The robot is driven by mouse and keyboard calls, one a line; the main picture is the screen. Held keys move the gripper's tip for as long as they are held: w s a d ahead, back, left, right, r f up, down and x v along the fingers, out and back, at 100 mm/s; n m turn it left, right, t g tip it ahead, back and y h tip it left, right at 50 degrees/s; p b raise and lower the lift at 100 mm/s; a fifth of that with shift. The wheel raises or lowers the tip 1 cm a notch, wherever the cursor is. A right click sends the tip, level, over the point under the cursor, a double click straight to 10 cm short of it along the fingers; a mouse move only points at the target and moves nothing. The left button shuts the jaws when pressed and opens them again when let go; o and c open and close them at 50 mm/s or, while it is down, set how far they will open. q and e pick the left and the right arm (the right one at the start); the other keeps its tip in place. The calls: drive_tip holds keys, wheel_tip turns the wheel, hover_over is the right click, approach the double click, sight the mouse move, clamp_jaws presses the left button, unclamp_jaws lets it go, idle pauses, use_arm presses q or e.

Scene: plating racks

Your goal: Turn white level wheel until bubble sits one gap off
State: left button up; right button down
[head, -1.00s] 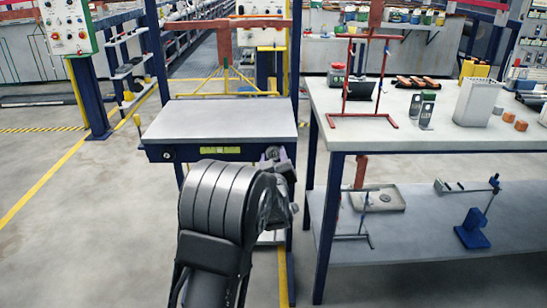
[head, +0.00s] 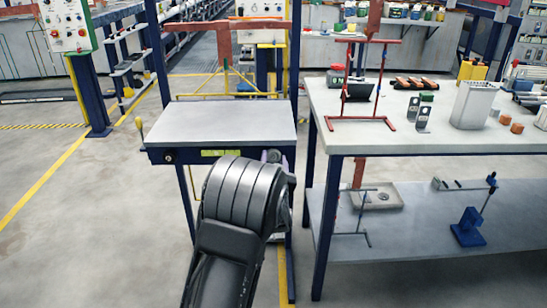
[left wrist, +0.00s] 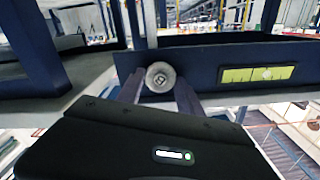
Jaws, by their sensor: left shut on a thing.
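The white wheel (left wrist: 160,77) is a small round disc on the front of a dark blue beam in the left wrist view. My left gripper (left wrist: 160,90) has one finger on each side of it and is shut on it. The level vial (left wrist: 240,75) is a yellow-green strip on the same beam. Its pale bubble (left wrist: 267,74) appears right of the vial's middle in that view; the exact gap is hard to tell. My right gripper is out of view.
The grey-topped table (head: 220,123) with blue frame is bare. A dark knob (head: 168,157) sits at its front left. A workbench (head: 350,140) on the right holds a red stand (head: 376,85), a white bin (head: 473,105) and small parts. The floor to the left is clear.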

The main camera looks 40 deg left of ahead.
use_arm(q)
drive_tip(key=shift+m, duration=0.6)
drive_tip(key=o, duration=1.4)
drive_tip(key=shift+d, duration=0.1)
drive_tip(key=p+v, duration=0.1)
drive_tip(key=v, duration=0.6)
drive_tip(key=shift+s+d, duration=0.2)
drive_tip(key=shift+s, duration=0.1)
drive_tip(key=shift+f, duration=0.1)
